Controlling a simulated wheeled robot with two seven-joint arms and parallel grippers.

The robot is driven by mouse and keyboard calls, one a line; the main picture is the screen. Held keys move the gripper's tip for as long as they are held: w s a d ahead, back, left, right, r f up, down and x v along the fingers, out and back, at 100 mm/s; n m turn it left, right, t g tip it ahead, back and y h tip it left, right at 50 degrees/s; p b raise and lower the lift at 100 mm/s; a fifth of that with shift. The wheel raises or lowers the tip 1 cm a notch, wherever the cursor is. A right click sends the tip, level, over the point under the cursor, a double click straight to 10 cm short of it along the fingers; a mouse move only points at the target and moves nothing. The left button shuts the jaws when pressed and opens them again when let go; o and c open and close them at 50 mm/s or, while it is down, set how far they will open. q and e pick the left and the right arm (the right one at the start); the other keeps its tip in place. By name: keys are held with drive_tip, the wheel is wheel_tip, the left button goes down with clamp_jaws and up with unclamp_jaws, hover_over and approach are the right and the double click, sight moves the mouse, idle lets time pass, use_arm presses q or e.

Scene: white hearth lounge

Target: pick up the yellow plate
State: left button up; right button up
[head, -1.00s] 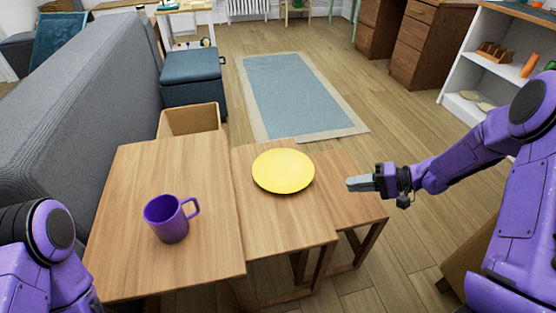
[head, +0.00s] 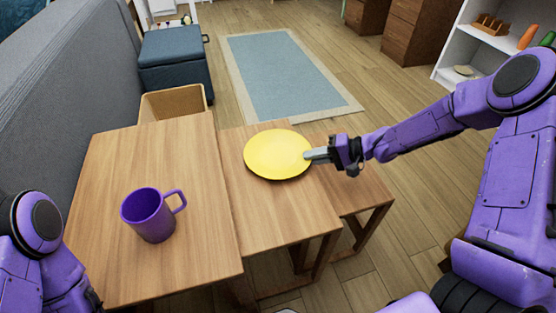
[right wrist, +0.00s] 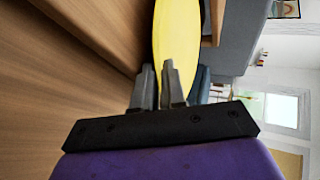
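The yellow plate (head: 277,153) lies on the middle, lower wooden table in the head view. My right gripper (head: 316,155) is at the plate's right rim, coming in from the right. In the right wrist view, the two grey fingers (right wrist: 159,82) stand a little apart with the rim of the plate (right wrist: 177,40) between them. One finger covers part of the plate's face. Whether the fingers touch the rim is hard to tell. My left arm shows at the lower left; its gripper is out of view.
A purple mug (head: 149,215) stands on the taller table (head: 110,165) at the left. A lower table (head: 362,188) is under my right forearm. A grey sofa (head: 60,90), an open box (head: 172,102) and a blue ottoman (head: 175,62) are beyond. Open floor lies to the right.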

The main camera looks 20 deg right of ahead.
drive_tip(key=shift+w+a, duration=0.1)
drive_tip(key=shift+a, duration=0.05)
clamp_jaws()
drive_tip(key=shift+r, duration=0.1)
